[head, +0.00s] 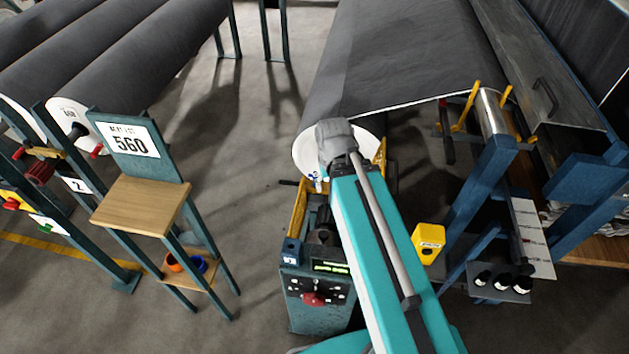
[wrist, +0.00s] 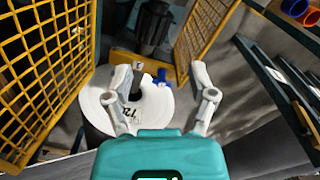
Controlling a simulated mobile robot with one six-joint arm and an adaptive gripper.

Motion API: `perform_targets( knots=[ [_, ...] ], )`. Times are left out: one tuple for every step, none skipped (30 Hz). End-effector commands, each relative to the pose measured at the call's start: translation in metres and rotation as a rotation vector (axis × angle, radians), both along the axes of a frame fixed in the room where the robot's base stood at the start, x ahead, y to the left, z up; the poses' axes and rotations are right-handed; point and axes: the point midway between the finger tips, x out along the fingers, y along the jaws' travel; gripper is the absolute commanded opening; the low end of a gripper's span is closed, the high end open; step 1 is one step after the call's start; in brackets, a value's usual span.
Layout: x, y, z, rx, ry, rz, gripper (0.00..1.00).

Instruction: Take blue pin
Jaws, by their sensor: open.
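The blue pin (wrist: 161,78) shows in the wrist view as a small blue piece beside a white disc (wrist: 110,105) marked with dark digits. My gripper (wrist: 161,72) is open, with one pale finger on each side of the blue pin. No contact between fingers and pin shows. In the head view a small blue spot (head: 317,177), probably the same pin, shows just left of my arm, by the white end of the dark roll (head: 306,152). My fingers are largely hidden there behind my wrist.
Yellow mesh guards stand left (wrist: 45,70) and right (wrist: 200,40) of my gripper. A dark motor-like cylinder (wrist: 155,22) is behind. A control box (head: 318,297) stands below my arm, a yellow box (head: 428,240) to its right. A stand marked 560 (head: 140,207) is left, with open floor between.

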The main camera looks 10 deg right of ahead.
Motion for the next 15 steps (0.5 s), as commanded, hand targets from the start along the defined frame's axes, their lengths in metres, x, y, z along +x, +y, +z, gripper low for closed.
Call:
perform_targets(
  knots=[
    [0.002,0.0,-0.001,0.0,0.001,0.012,0.76],
    [0.004,0.0,-0.002,0.0,0.001,0.022,0.76],
    [0.006,0.0,-0.002,-0.001,0.002,0.042,0.76],
    [0.009,-0.004,-0.003,-0.001,0.002,0.065,0.76],
    [0.011,-0.005,-0.004,-0.001,0.003,0.087,0.76],
    [0.015,-0.006,-0.006,-0.001,0.004,0.119,0.76],
    [0.019,-0.006,-0.007,-0.001,0.004,0.145,0.76],
    [0.022,-0.006,-0.008,-0.002,0.005,0.176,0.76],
    [0.028,-0.006,-0.01,-0.002,0.007,0.221,0.76],
    [0.032,-0.006,-0.011,-0.002,0.008,0.258,0.76],
    [0.037,-0.006,-0.013,-0.002,0.009,0.297,0.76],
    [0.043,-0.005,-0.015,-0.002,0.011,0.353,0.76],
    [0.048,-0.005,-0.016,-0.002,0.012,0.397,0.76],
    [0.053,-0.005,-0.018,-0.002,0.014,0.441,0.76],
    [0.06,-0.005,-0.02,-0.001,0.016,0.503,0.76]
  ],
)
